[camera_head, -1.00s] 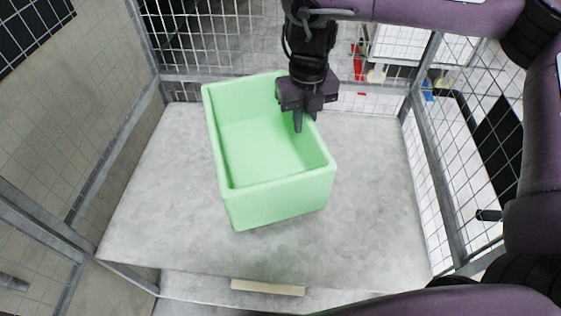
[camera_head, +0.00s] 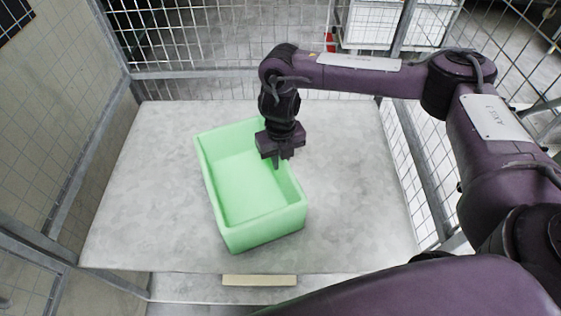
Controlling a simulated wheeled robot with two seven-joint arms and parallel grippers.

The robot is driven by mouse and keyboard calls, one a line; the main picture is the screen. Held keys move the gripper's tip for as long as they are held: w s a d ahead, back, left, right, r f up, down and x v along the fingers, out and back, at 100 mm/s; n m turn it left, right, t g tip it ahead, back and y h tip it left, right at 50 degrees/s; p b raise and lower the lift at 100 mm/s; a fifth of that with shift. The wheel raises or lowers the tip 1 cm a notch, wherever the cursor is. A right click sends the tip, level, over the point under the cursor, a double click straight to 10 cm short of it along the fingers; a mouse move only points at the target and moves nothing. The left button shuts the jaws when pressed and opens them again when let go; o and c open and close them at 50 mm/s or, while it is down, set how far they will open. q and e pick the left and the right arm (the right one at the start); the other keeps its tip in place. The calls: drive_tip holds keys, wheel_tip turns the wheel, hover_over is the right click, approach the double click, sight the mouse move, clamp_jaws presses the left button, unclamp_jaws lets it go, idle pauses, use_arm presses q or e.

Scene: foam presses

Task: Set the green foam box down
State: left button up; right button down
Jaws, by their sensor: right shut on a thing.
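The green foam box (camera_head: 262,232) is an open, empty tub in the middle of the head view. It is over the grey table (camera_head: 345,190), turned a little, and looks level. It seems to be on or very close to the table top; I cannot tell if there is a gap under it. My right gripper (camera_head: 278,160) points down at the box's right wall near the far corner and is shut on that wall, with one finger showing inside the box. My left gripper is not in view.
Wire mesh fencing (camera_head: 210,40) closes the far side, and more mesh stands at left and right. Bare table top lies left and right of the box. A pale strip (camera_head: 260,280) sits below the table's near edge.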

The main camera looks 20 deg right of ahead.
drive_tip(key=shift+f, duration=0.9)
drive_tip(key=c, duration=1.4)
unclamp_jaws()
drive_tip(key=shift+r, duration=0.25)
wheel_tip(320, 180, up, 12)
drive_tip(key=shift+f, duration=0.1)
